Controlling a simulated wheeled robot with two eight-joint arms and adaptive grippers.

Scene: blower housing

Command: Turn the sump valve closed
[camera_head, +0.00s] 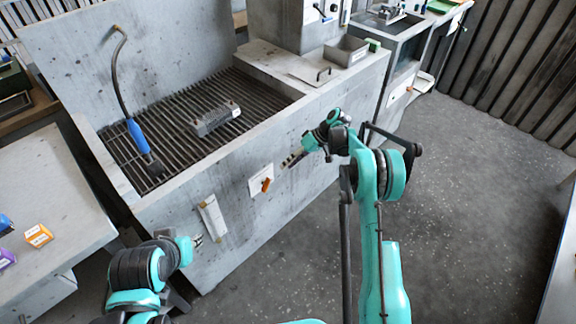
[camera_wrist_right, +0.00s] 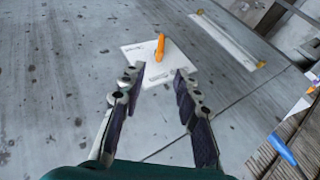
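The sump valve's orange handle (camera_head: 265,184) sits on a white plate (camera_head: 256,188) on the front wall of the grey sink unit. In the right wrist view the handle (camera_wrist_right: 160,46) stands roughly upright between and beyond the fingertips, on its white plate (camera_wrist_right: 141,57). My right gripper (camera_head: 292,158) is in front of that wall, up and to the right of the valve in the head view. In the wrist view its two fingers (camera_wrist_right: 158,82) are apart with nothing between them. My left gripper (camera_head: 198,241) is low at the left, near the wall; its fingers are too small to judge.
The sink unit (camera_head: 317,124) has a slatted grate holding a grey block (camera_head: 214,119) and a blue-handled hose brush (camera_head: 138,136). A long white label (camera_head: 212,218) is on the wall left of the valve. A table (camera_head: 45,190) stands at left. Open floor (camera_head: 460,190) lies at right.

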